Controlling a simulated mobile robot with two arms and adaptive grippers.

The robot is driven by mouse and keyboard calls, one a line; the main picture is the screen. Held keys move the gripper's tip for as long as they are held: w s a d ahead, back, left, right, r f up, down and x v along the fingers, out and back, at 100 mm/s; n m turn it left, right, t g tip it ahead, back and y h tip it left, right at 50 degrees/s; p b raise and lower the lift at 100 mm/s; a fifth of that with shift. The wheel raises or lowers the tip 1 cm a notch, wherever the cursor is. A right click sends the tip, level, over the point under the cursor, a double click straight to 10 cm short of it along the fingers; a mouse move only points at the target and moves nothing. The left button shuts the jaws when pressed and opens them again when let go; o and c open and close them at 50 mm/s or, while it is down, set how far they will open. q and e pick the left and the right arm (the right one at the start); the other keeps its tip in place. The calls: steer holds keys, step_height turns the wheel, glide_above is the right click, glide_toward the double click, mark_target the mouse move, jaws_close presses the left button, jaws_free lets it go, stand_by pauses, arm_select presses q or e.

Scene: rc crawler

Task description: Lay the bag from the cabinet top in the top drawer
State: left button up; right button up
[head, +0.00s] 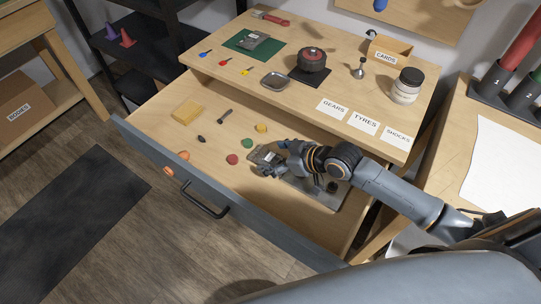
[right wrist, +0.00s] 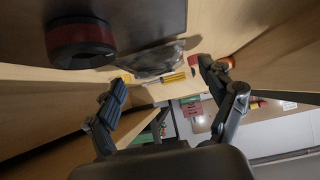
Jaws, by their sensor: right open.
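The top drawer (head: 165,120) is pulled out, with several small items inside. A small grey, clear-looking bag (head: 267,157) lies in it toward the right, at the left edge of a grey tray. In the right wrist view the crumpled bag (right wrist: 150,60) is ahead of the spread fingers. My right gripper (head: 280,158) is low in the drawer beside the bag, open; contact cannot be told. On the cabinet top (head: 215,62), a green mat (head: 236,47) holds another small grey item, too small to identify. My left gripper is not in view.
A black wheel (head: 311,60), a dish (head: 275,81) and a jar (head: 407,86) stand on top. The drawer's left middle has free room.

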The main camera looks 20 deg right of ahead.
steer(key=v, duration=1)
steer(key=shift+s+d+r, duration=0.15)
steer(key=shift+d+r, duration=0.05)
